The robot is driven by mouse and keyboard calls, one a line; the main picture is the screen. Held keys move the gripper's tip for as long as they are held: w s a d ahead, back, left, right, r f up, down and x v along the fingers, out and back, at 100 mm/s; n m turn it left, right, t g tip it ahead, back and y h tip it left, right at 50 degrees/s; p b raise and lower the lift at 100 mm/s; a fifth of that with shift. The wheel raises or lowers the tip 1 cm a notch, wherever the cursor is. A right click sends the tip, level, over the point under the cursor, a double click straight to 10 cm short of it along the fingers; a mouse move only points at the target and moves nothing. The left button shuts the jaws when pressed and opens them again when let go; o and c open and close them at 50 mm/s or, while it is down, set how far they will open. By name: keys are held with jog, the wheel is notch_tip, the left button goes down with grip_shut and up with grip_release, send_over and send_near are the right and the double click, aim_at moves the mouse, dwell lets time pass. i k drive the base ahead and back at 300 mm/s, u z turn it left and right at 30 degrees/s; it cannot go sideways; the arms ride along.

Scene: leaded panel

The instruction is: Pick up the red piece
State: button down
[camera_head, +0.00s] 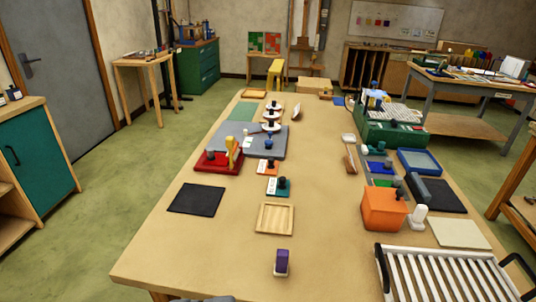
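No single piece is plainly the red piece. A flat red block (212,163) lies on the left half of the long table, with an upright yellow part (231,150) at its right side. A similar teal tile (282,188) with a dark knob lies just nearer. My gripper's fingers do not show; only a sliver of grey shows at the bottom edge, and I cannot tell what it is.
A purple block (282,262) stands near the front, behind it a shallow wooden tray (275,218). A black mat (196,199) lies left. An orange box (384,210), white slatted rack (450,276) and blue tray (419,162) crowd the right. The front left tabletop is clear.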

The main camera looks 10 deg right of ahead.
aim_at(212, 159)
jog(key=z, duration=0.1)
jog(key=i, duration=1)
jog(key=u, duration=0.1)
